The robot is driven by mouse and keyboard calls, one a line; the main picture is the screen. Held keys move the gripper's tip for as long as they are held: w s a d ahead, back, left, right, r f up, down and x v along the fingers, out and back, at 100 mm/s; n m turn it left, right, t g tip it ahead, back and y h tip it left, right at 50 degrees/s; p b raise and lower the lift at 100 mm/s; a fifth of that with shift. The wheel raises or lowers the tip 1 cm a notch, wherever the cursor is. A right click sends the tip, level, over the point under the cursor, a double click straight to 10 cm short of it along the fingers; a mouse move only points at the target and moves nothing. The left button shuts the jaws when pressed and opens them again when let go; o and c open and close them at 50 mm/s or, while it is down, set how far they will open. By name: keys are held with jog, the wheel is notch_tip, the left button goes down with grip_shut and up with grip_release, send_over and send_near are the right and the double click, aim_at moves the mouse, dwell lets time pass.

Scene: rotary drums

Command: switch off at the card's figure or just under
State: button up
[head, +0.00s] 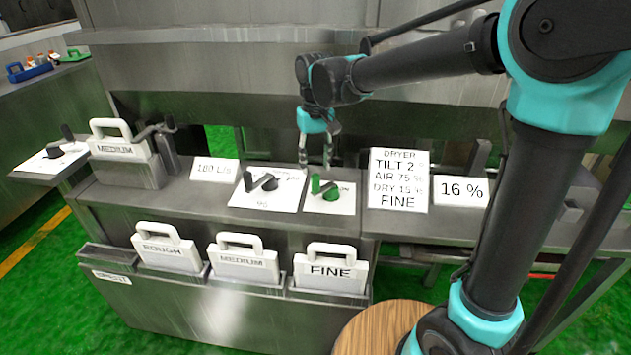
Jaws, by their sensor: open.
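A white card (398,180) stands on the steel ledge and reads DRYER, TILT 2°, AIR 75 %, DRY 15 %, FINE. A white display (461,190) to its right reads 16 %. A green switch (323,189) sits on a white plate left of the card; its label is partly hidden and seems to read ON. My gripper (316,165) is open and empty, its fingers pointing down just above and behind the green switch, apparently apart from it.
A black dial (262,184) on a white plate is left of the switch, beside a sign (214,169) that seems to read 180 L/s. A MEDIUM screen (118,150) sits further left. ROUGH (163,250), MEDIUM (245,264) and FINE (330,272) screens stand in the front rack.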

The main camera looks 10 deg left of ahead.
aim_at(316, 175)
notch_tip(316, 175, down, 6)
jog(key=shift+f, duration=0.25)
grip_shut()
dwell(0.4)
